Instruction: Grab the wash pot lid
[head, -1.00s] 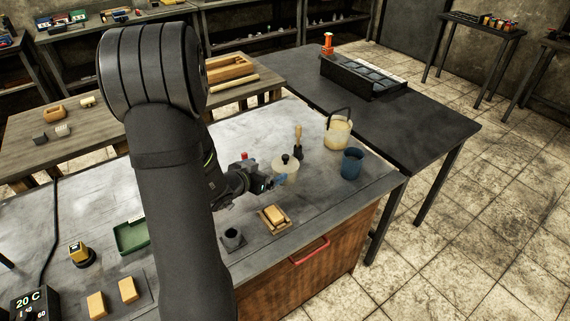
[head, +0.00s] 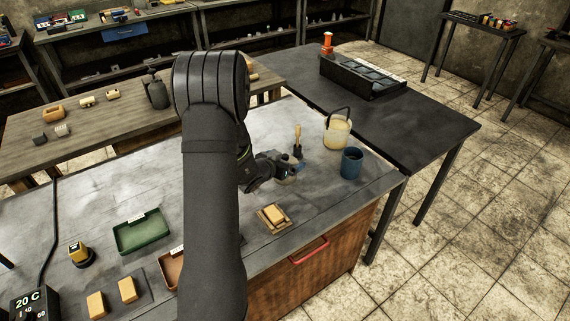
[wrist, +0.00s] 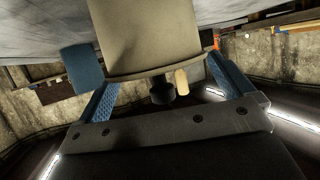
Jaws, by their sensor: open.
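The wash pot (wrist: 155,30) is a beige vessel that fills the upper middle of the wrist view, which looks upside down. Its lid (wrist: 140,74) has a dark knob (wrist: 162,92). My gripper (wrist: 163,76) is open, its blue fingers on either side of the lid's knob, apart from it. In the head view my gripper (head: 282,168) is at the pot (head: 292,179), hiding most of it and the lid. I cannot tell the exact gap between fingers and knob.
A wooden-handled tool (head: 298,136) stands just behind the pot. A small tray with a tan block (head: 273,215) lies in front. The bench left of my arm has free room.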

